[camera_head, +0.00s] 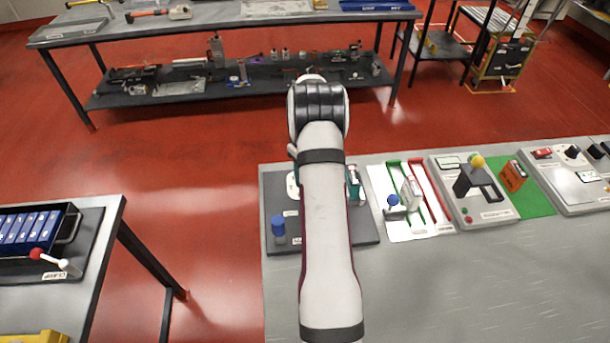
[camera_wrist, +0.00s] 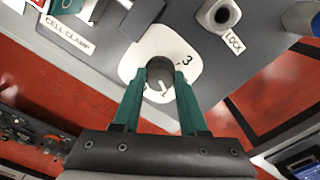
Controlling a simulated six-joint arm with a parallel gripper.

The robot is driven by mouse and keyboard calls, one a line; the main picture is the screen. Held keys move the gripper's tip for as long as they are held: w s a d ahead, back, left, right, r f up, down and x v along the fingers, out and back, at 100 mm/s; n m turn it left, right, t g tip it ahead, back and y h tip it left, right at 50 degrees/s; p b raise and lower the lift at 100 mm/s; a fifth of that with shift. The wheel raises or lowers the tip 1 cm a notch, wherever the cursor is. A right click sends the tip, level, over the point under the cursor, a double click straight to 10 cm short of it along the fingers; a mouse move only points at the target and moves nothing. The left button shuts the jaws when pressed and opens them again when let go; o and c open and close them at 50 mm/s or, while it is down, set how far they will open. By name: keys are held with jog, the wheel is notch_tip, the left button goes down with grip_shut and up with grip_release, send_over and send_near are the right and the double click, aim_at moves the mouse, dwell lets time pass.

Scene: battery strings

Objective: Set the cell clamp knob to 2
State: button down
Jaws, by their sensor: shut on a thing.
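In the wrist view, the dark round cell clamp knob (camera_wrist: 159,70) sits on a white dial plate (camera_wrist: 190,72). A "3" shows on the plate to the right of the knob. Other markings are hidden by my fingers or too small to read, so I cannot tell the knob's setting. My gripper (camera_wrist: 160,84) has two teal fingers, shut on the knob from both sides. A "CELL CLAMP" label (camera_wrist: 68,33) is at the upper left. In the head view my arm hides the knob and gripper; only an edge of the dial plate (camera_head: 291,186) shows.
A grey round part (camera_wrist: 220,14) by a "LOCK" label (camera_wrist: 234,42) is near the knob. A blue-topped post (camera_head: 278,228) stands on the same dark panel (camera_head: 366,236). A blue-knobbed slider (camera_head: 393,201) and a yellow-knobbed lever (camera_head: 477,162) stand to the right.

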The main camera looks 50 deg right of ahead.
jog(key=n, duration=0.7)
jog(key=c, duration=0.5)
grip_release()
jog(key=shift+r, duration=1.75)
